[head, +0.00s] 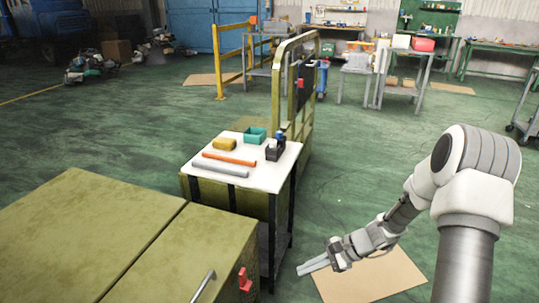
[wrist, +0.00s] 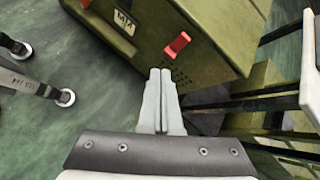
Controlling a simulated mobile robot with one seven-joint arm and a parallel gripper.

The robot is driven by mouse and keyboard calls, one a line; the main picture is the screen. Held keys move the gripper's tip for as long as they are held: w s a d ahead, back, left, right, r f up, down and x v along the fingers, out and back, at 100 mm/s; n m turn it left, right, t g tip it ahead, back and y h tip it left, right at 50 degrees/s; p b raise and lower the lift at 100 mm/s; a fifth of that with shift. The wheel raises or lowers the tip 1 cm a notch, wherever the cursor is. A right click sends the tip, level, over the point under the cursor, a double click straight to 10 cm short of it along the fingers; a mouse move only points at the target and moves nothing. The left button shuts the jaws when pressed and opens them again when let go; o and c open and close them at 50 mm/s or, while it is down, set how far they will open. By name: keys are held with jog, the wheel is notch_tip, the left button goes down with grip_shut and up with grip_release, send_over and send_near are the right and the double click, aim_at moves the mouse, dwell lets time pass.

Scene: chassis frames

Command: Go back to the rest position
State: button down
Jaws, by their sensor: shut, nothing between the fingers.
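My gripper (head: 314,266) is at the end of my white and grey arm, low on the right side of the small table in the head view. It hangs over or near a cardboard sheet on the floor. In the wrist view its two grey fingers (wrist: 160,100) lie together with nothing between them. An olive-green cabinet with a red latch (wrist: 177,44) stands ahead of the fingertips in that view.
The white-topped table (head: 260,184) bears a yellow item (head: 224,144), a teal bin (head: 255,136), a black holder (head: 274,150) and two rods. The olive cabinet (head: 90,235) fills the lower left. A cardboard sheet (head: 370,278) lies on the floor.

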jog(key=s+d+r+n+t+h, duration=0.1)
jog(key=s+r+n+t+h, duration=0.15)
jog(key=s+r+n, duration=0.55)
jog(key=s+d+r+n+t+h, duration=0.1)
jog(key=s+r+h, duration=0.4)
jog(key=r, duration=0.7)
jog(key=s+d+r+n+t+h, duration=0.1)
jog(key=s+d+r+n+h, duration=0.1)
jog(key=s+r+n, duration=0.5)
notch_tip(320, 180, up, 23)
jog(key=s+m+p, duration=0.1)
jog(key=m+p, duration=0.1)
jog(key=p, duration=1.8)
jog(key=shift+s, duration=0.3)
jog(key=shift+a+r, duration=0.1)
